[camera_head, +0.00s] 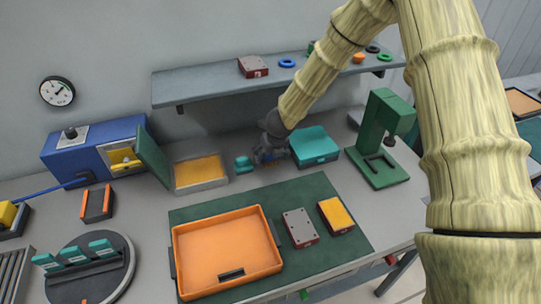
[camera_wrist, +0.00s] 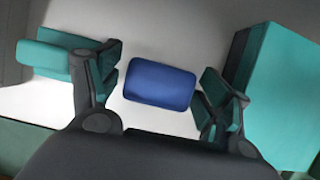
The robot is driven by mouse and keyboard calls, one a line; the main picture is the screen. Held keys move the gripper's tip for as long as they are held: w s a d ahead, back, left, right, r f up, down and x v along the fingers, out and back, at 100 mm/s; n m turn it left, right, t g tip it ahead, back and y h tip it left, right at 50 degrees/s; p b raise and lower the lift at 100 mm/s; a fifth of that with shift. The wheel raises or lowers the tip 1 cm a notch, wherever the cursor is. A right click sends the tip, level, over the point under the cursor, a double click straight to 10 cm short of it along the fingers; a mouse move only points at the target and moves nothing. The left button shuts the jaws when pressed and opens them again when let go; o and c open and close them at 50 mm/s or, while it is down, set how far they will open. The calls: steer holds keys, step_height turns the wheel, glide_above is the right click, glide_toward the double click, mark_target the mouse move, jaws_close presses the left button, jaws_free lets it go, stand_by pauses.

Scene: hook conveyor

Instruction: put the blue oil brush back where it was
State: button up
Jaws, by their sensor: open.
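A blue block with rounded corners, which I take to be the blue oil brush (camera_wrist: 160,84), shows in the wrist view between the two fingers of my gripper (camera_wrist: 158,88). Gaps show between the block and both fingers, so my gripper is open around it in that view. Its height relative to the fingertips cannot be told. In the head view my gripper (camera_head: 268,152) is low at the back of the bench, and it mostly hides the brush.
A yellow-filled tray (camera_head: 201,184) lies farther left. A green press (camera_head: 382,140) stands right. A shelf (camera_head: 210,87) hangs above; an orange tray (camera_head: 225,251) lies in front.

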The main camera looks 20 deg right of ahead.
steer(key=v, duration=1.2)
steer(key=shift+b, duration=0.4)
